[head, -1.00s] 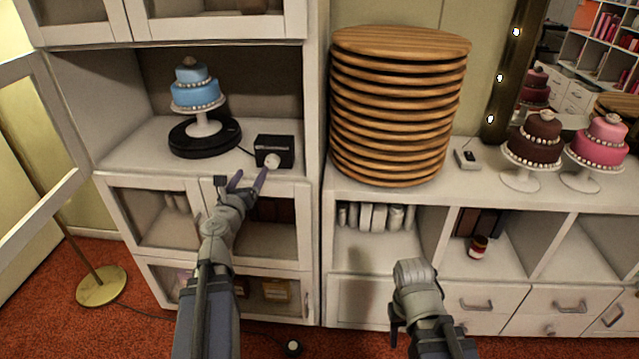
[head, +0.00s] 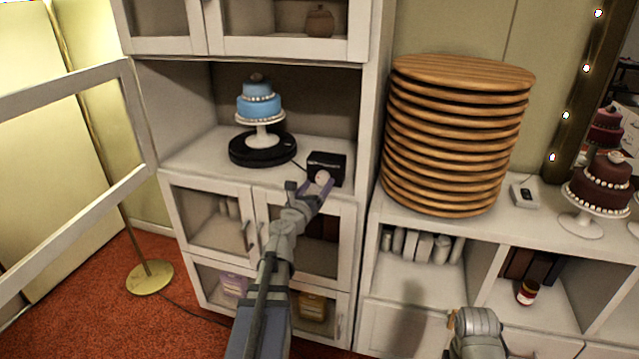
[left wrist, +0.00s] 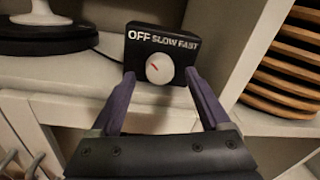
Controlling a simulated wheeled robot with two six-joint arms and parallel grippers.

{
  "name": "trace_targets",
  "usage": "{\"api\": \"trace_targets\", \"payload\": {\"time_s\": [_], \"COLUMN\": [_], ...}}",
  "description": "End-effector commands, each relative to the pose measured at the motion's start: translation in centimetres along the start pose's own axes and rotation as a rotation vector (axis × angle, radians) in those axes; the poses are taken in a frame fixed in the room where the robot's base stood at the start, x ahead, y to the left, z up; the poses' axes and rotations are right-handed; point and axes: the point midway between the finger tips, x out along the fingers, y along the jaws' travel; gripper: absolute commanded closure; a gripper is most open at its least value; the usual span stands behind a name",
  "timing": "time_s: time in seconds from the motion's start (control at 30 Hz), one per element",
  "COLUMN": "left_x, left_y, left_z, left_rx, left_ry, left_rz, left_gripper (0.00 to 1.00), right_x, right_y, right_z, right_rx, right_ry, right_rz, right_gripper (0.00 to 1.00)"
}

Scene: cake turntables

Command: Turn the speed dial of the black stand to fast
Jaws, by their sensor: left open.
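The black stand (head: 262,157) is a round turntable on the cabinet shelf, with a blue tiered cake (head: 260,106) on a white pedestal on it. To its right, joined by a cable, is a black control box (head: 327,160) with a white round speed dial (head: 322,177). In the left wrist view the box (left wrist: 140,40) reads OFF, SLOW, FAST, and the dial (left wrist: 160,68) has a red mark slanting to the upper left. My left gripper (head: 317,186) is open, its purple fingers on either side of the dial; contact cannot be told. My right gripper is hidden; only part of that arm shows, lower right.
The cabinet's side wall (head: 373,120) stands just right of the box. A tall stack of wooden boards (head: 455,140) is beyond it. A small white switch box (head: 525,194) and a dark brown cake (head: 602,186) stand on the right counter. An open glazed door (head: 135,110) is at left.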

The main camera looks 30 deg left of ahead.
Motion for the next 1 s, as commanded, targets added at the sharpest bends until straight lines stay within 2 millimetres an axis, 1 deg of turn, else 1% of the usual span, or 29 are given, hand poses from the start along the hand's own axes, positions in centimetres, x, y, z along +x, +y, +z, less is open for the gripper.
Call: {"api": "trace_targets", "payload": {"time_s": [0.03, 0.13, 0.4, 0.43, 1.0], "left_x": [1.1, 2.0, 2.1, 2.1, 2.1], "left_y": [0.1, 0.1, 0.0, 0.0, 0.0], "left_z": [0.0, 0.0, 0.0, 0.0, 0.0], "left_rx": [0.0, 0.0, 0.0, 0.0, 0.0], "left_ry": [0.0, 0.0, 0.0, 0.0, 0.0], "left_rz": [0.0, 0.001, 0.001, 0.001, 0.001], "left_gripper": [0.2, 0.2, 0.2, 0.21, 0.85], "right_x": [0.0, 0.0, 0.0, 0.0, 0.0], "right_y": [0.0, 0.0, 0.0, 0.0, 0.0], "right_z": [0.0, 0.0, 0.0, 0.0, 0.0], "right_rx": [0.0, 0.0, 0.0, 0.0, 0.0], "right_ry": [0.0, 0.0, 0.0, 0.0, 0.0], "right_rz": [0.0, 0.0, 0.0, 0.0, 0.0], "right_gripper": [0.5, 0.5, 0.5, 0.5, 0.5]}}
